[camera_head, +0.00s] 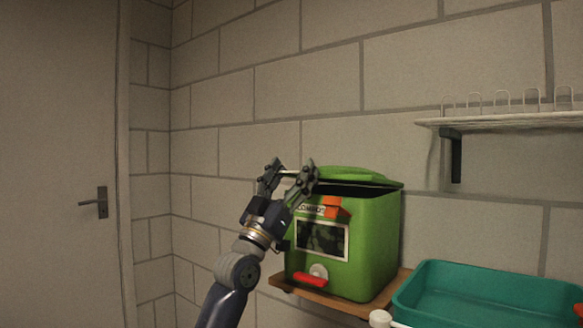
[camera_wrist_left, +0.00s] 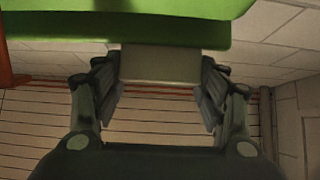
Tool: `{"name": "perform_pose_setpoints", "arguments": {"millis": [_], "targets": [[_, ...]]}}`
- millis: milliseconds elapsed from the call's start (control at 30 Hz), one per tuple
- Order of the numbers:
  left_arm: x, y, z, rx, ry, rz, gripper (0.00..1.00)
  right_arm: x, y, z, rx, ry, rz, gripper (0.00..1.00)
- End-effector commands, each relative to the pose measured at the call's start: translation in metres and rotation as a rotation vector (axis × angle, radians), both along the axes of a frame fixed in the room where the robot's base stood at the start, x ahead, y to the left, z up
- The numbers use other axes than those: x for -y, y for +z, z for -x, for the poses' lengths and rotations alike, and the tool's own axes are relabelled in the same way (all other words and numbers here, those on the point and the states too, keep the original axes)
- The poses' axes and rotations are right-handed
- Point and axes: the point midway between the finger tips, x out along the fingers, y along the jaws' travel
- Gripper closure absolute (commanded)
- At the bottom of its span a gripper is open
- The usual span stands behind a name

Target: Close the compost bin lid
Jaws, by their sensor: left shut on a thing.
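The green compost bin (camera_head: 375,245) stands on a brown wooden shelf (camera_head: 350,307) against the wall. Its green lid (camera_head: 352,174) is nearly down, with a dark gap showing below it along the front and right side. My left gripper (camera_head: 291,172) is at the lid's left front edge, shut on a pale grey lid tab. In the left wrist view the tab (camera_wrist_left: 160,64) sits between the fingers, just below the green lid edge (camera_wrist_left: 120,30). The fingers partly hide the tab. My right gripper is not in view.
A teal tray (camera_head: 490,290) lies to the right of the bin. A white wire rack (camera_head: 505,118) on a dark bracket is on the wall at upper right. A small white object (camera_head: 380,318) is at the bottom edge. A door (camera_head: 60,160) is at left.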

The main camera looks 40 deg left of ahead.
Motion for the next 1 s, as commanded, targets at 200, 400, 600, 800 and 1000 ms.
{"name": "perform_pose_setpoints", "arguments": {"millis": [200,400,600,800,1000], "targets": [[0.001,-0.022,-0.003,-0.018,-0.001,0.001,0.77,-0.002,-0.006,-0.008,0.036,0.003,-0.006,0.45],[0.0,-0.027,-0.002,-0.019,-0.001,0.001,0.77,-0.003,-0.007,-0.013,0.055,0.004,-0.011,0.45],[0.001,-0.027,-0.002,-0.019,-0.001,0.001,0.77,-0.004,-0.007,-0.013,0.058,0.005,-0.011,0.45],[0.001,-0.027,-0.002,-0.019,-0.001,0.001,0.77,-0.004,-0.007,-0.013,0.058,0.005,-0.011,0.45],[0.0,-0.025,-0.001,-0.013,-0.001,0.001,0.13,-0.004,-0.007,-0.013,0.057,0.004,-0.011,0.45]]}}
